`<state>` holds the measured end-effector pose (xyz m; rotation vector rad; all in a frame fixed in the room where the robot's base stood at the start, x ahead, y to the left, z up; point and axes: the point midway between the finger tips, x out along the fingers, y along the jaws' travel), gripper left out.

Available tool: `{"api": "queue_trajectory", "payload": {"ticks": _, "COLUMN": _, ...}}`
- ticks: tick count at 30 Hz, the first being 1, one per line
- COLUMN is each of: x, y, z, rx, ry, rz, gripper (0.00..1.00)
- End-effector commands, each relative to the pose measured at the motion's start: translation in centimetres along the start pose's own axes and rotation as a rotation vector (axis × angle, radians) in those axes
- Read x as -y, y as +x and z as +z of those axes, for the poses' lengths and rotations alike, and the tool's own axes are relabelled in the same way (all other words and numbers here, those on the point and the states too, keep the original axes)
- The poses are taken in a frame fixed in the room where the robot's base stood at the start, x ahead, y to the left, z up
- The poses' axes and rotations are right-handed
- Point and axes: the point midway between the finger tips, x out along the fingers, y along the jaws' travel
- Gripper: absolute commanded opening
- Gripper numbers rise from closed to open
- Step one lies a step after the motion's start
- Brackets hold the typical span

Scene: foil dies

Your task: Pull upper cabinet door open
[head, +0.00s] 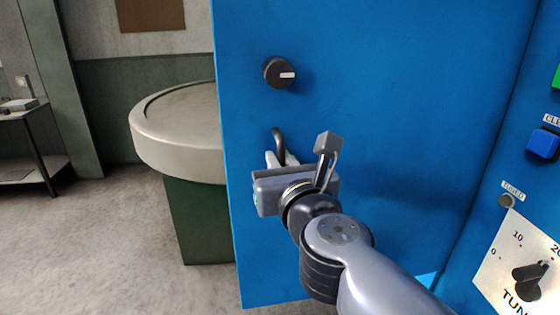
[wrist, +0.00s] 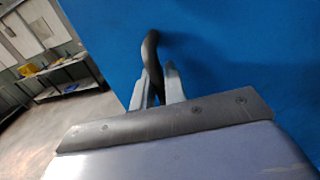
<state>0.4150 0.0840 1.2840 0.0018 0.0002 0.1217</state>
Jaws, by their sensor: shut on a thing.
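The upper cabinet door (head: 400,90) is a blue panel filling the middle of the head view, and it stands swung out at an angle to the cabinet face on the right. It carries a black knob (head: 279,73) with a white mark and, below that, a dark curved handle (head: 279,142). My gripper (head: 282,160) is shut on the handle. In the wrist view the gripper fingers (wrist: 158,88) stand on both sides of the dark handle (wrist: 151,58), against the blue door (wrist: 240,50). My gripper's body hides the handle's lower part.
The cabinet face at right has a blue button (head: 543,143), a small grey knob (head: 506,201) and a dial (head: 528,280). A round pale-topped stand (head: 180,150) with a green base is close behind the door's left edge. A side table (head: 30,115) stands far left. Floor at left is clear.

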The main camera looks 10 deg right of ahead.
Motion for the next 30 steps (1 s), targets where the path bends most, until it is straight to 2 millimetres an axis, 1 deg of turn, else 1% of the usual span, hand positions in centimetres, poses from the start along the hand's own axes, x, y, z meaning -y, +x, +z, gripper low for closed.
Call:
{"api": "queue_trajectory", "payload": {"ticks": 15, "x": 0.13, "y": 0.0, "z": 0.14, "rx": 0.002, "ry": 0.001, "rz": -0.009, "gripper": 0.0}}
{"api": "queue_trajectory", "payload": {"ticks": 16, "x": 0.13, "y": 0.0, "z": 0.14, "rx": 0.002, "ry": 0.001, "rz": -0.009, "gripper": 0.13}}
{"api": "queue_trajectory", "payload": {"ticks": 22, "x": 0.12, "y": 0.0, "z": 0.1, "rx": 0.002, "ry": 0.001, "rz": -0.008, "gripper": 0.29}}
{"api": "queue_trajectory", "payload": {"ticks": 30, "x": 0.12, "y": 0.02, "z": 0.06, "rx": 0.001, "ry": 0.0, "rz": -0.008, "gripper": 0.29}}
